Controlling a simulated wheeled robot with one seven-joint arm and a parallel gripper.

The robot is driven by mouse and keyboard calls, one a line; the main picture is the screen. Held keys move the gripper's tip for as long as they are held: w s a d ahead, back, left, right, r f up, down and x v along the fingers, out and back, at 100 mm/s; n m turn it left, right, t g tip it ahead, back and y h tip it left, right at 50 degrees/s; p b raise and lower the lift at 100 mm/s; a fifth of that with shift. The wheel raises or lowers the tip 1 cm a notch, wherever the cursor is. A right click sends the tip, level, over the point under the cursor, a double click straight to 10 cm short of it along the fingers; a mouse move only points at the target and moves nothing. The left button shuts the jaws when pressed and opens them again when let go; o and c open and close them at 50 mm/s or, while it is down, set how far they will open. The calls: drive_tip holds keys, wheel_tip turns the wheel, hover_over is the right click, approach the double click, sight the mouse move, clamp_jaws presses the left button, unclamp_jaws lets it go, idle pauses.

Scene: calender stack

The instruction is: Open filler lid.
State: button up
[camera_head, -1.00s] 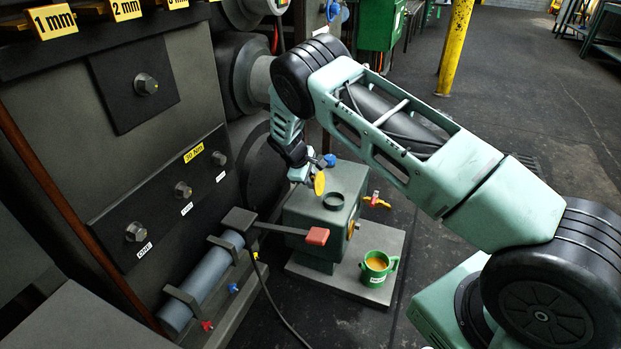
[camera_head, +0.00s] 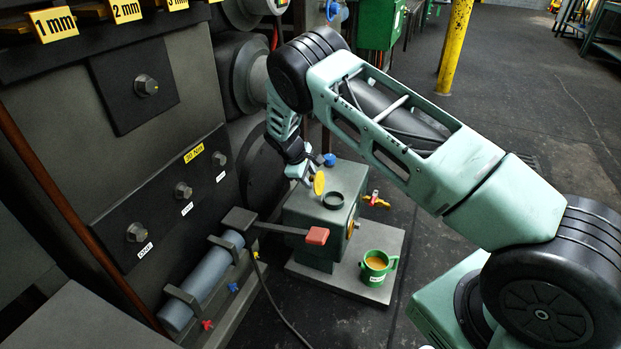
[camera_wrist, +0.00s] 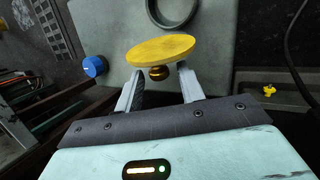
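The yellow filler lid (camera_head: 319,183) stands up on edge beside the dark round filler neck (camera_head: 333,201), and the neck's mouth is uncovered. The neck sits on top of a grey-green box (camera_head: 308,219). In the wrist view the lid (camera_wrist: 160,50) shows as a yellow disc with a small brass knob (camera_wrist: 158,73) on its near side. The filler ring (camera_wrist: 172,12) is partly seen beyond it. My gripper (camera_wrist: 159,78) is open, with one finger on each side of the knob and visible gaps between. In the head view my gripper (camera_head: 300,172) is just left of the lid.
A green mug (camera_head: 376,266) of orange-brown liquid stands on the base plate (camera_head: 340,280) in front of the box. A red-ended lever (camera_head: 317,236) reaches toward the box. A blue knob (camera_head: 330,160) is behind. The machine panel is close on the left; open floor is at right.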

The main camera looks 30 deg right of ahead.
drive_tip(key=p+v, duration=0.3)
drive_tip(key=v, duration=1.2)
drive_tip(key=shift+r, duration=0.35)
